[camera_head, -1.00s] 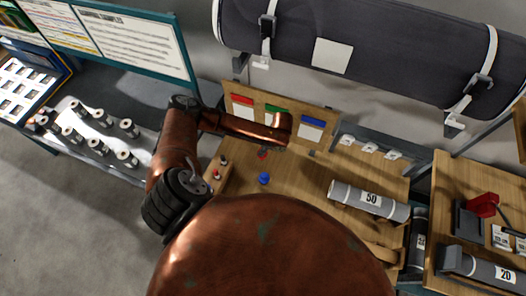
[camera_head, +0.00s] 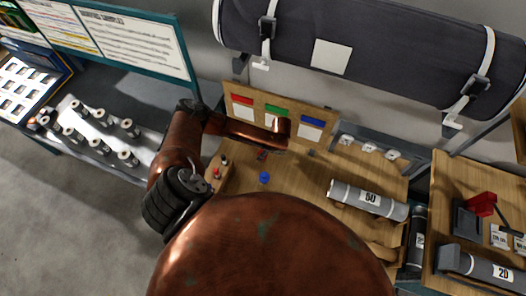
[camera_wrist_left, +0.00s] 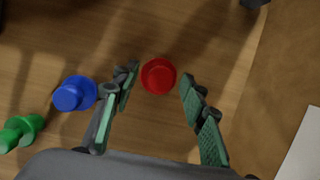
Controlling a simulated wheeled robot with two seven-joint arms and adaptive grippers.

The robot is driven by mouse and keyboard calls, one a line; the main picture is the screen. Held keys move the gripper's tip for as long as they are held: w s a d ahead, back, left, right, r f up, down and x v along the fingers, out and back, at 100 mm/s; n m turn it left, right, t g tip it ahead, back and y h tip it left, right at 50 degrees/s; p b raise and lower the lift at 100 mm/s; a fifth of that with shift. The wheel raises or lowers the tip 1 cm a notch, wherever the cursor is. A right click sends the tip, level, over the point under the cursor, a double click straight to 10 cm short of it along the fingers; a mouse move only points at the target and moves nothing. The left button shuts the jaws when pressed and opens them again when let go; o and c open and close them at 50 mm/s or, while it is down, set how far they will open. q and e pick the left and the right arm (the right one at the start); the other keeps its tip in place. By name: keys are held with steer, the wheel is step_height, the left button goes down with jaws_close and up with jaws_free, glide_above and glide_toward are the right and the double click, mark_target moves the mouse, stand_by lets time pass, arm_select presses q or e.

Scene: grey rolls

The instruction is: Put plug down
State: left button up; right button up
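The red plug (camera_wrist_left: 158,76) sits on the wooden bench top, just beyond and between my left fingertips in the left wrist view. A gap shows on each side of it. My left gripper (camera_wrist_left: 158,84) is open, its two green-padded fingers spread apart. In the head view the red plug (camera_head: 261,155) is small and partly covered beneath my left arm. A blue plug (camera_wrist_left: 75,93) stands left of the fingers, also seen in the head view (camera_head: 264,177). A green plug (camera_wrist_left: 20,131) lies at the far left of the wrist view. My right gripper is not in view.
A board (camera_head: 279,116) with red, green and blue labelled cards stands behind the bench top. A grey roll marked 50 (camera_head: 368,198) lies to the right. Small red-topped items (camera_head: 217,173) stand near the bench's left edge. Bare wood shows around the blue plug.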

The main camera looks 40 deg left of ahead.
arm_select(q)
steer(key=b+v, duration=0.1)
steer(key=v, duration=1.1)
steer(key=shift+b, duration=0.4)
